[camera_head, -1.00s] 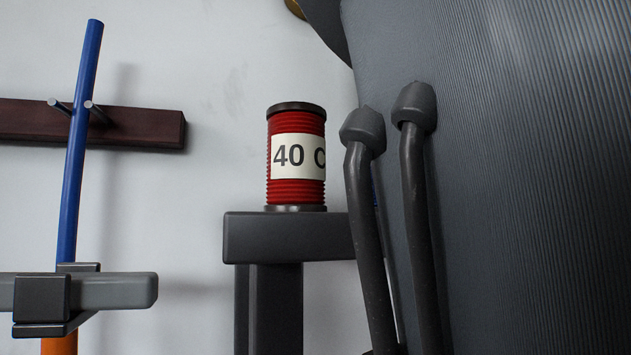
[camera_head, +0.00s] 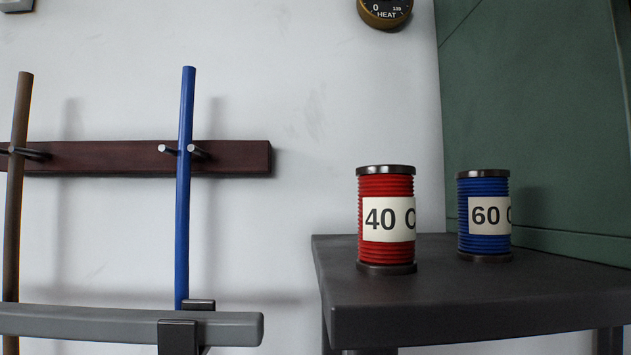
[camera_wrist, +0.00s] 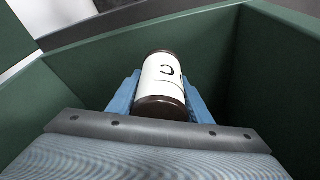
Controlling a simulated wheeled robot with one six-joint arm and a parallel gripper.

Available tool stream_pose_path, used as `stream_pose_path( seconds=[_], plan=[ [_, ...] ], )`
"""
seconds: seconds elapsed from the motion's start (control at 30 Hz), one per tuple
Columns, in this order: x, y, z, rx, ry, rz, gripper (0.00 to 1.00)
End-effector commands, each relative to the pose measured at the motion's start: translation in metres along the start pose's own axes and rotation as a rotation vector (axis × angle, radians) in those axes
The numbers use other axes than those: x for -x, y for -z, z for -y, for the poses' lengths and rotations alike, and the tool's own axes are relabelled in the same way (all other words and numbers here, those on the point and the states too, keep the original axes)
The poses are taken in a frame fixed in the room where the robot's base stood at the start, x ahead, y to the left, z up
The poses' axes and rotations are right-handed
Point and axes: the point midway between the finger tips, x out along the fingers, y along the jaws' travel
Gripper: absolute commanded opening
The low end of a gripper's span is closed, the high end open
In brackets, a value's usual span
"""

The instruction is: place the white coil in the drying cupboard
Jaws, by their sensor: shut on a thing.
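In the wrist view, a coil (camera_wrist: 163,78) with dark end caps and a white side marked with a letter C lies between the blue fingers of my gripper (camera_wrist: 160,88). My gripper is shut on it. Its side looks white where it shows; the rest is hidden. Green walls of what looks like the drying cupboard (camera_wrist: 100,70) surround it in the wrist view. I cannot tell whether the coil touches a surface there. A green panel (camera_head: 535,90), likely the cupboard, stands at the right of the head view. My gripper is out of the head view.
A red coil (camera_head: 385,190) marked 40 and a blue coil (camera_head: 484,187) marked 60 stand upright on a dark table (camera_head: 420,312). A heat dial (camera_head: 386,12) is on the wall. A blue rod (camera_head: 184,230) and a brown rod (camera_head: 18,200) lean against a wall rack (camera_head: 110,158).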

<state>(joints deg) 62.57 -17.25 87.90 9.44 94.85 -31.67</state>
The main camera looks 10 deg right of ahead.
Motion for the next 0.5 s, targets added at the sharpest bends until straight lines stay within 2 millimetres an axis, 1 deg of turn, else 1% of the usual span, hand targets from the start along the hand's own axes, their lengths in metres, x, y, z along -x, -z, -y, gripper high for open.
stream_pose_path(
  seconds=[0.1, 0.33, 0.5],
  plan=[
    [0.0, 0.007, 0.003, 0.002, 0.0, 0.0, 0.1],
    [-0.003, 0.014, 0.007, 0.003, 0.001, 0.001, 0.1],
    [-0.029, 0.007, 0.007, 0.0, -0.001, 0.0, 0.1]
  ],
)
